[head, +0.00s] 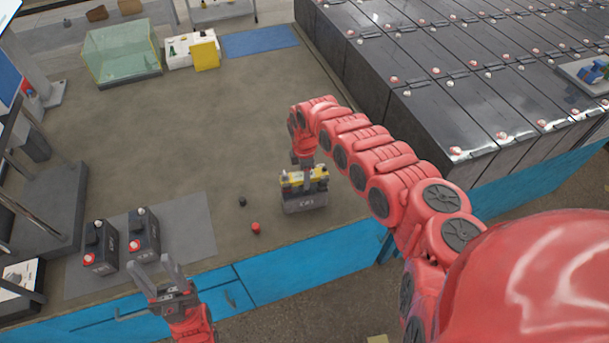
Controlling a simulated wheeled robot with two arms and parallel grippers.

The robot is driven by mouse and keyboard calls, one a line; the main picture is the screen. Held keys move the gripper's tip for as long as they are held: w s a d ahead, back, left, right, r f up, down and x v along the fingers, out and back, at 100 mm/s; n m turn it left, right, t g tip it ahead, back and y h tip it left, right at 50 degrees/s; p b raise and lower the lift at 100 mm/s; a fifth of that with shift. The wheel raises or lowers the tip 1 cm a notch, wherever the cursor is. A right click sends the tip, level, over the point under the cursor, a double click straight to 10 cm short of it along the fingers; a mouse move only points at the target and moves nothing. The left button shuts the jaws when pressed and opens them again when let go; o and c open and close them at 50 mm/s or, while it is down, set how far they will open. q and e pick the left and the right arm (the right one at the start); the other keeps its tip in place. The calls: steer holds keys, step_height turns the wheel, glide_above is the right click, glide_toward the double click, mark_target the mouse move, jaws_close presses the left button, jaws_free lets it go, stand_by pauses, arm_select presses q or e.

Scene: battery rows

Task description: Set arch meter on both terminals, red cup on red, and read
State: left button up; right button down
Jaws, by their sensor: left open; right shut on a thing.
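The yellow arch meter (293,181) is at the top of a dark grey battery (305,204) with pale lettering on its front, right of the table's middle. My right gripper (307,168) comes down from above and is shut on the meter. I cannot tell whether its cups touch the terminals; the terminals and the red cup are not clear. A small black cap (242,201) and a red cap (256,228) lie on the table left of this battery. My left gripper (170,280) is open and empty near the front edge, in front of two other batteries.
Two black batteries (101,255) (144,240) with red and black tops stand on a grey mat (195,225) at left. A clear green-tinted box (122,52), a white box (190,55) and a blue mat (260,41) are at the back. Large dark battery rows (430,60) stand at right.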

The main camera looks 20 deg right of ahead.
steer(key=shift+f+b, duration=0.45)
steer(key=shift+f, duration=0.1)
steer(key=shift+c, duration=1.2)
jaws_free()
steer(key=shift+r, duration=0.1)
step_height(320, 180, up, 17)
steer(key=b, duration=0.4)
steer(key=shift+r, duration=0.2)
steer(key=shift+f, duration=0.1)
